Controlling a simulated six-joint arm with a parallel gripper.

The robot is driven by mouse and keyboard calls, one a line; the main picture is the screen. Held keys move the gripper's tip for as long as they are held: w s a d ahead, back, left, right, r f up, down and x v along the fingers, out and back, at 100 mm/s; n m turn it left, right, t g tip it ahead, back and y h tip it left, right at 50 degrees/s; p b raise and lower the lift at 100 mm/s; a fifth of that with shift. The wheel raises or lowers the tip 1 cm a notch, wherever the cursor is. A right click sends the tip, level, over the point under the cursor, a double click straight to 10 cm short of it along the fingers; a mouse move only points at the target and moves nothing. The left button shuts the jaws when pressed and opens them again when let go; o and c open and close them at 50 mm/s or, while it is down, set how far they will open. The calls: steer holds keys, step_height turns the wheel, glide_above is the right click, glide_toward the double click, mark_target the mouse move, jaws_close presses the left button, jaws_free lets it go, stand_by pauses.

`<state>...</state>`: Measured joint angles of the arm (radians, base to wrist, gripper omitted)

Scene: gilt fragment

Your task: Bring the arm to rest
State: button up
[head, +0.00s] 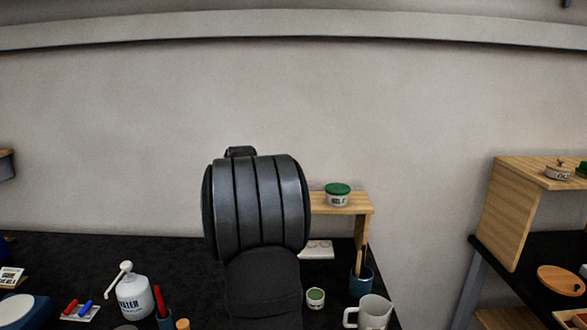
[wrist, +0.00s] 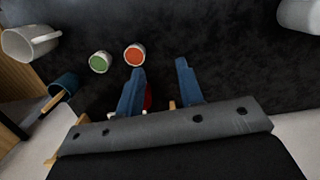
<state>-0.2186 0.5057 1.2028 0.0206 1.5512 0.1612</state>
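My gripper (wrist: 160,68) shows in the wrist view with its two blue fingers apart and nothing held between them. Dark bench surface shows between and beyond the fingertips. Something red shows partly behind the left finger; the finger hides the rest. In the head view my dark arm stands upright in the middle of the picture, and the gripper cannot be seen there.
Near the arm are a green-topped jar (head: 315,298), a white mug (head: 370,312), a blue cup (head: 361,282) and a pump bottle (head: 133,296). A wooden shelf (head: 345,203) carries a green-lidded jar (head: 337,195). An orange-topped jar (wrist: 134,55) sits beyond the fingers.

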steer(key=d, duration=1.2)
steer(key=s+a+m, duration=0.1)
steer(key=a+m, duration=0.4)
steer(key=a, duration=1.4)
steer(key=shift+s+a+m+y, duration=0.3)
steer(key=shift+m, duration=0.1)
steer(key=shift+f, duration=0.1)
steer(key=w+d+n, duration=0.2)
steer(key=d+n, duration=0.3)
steer(key=d, duration=1.2)
steer(key=shift+w+d+r, duration=0.15)
steer(key=shift+w+r, duration=0.05)
steer(key=shift+r, duration=0.25)
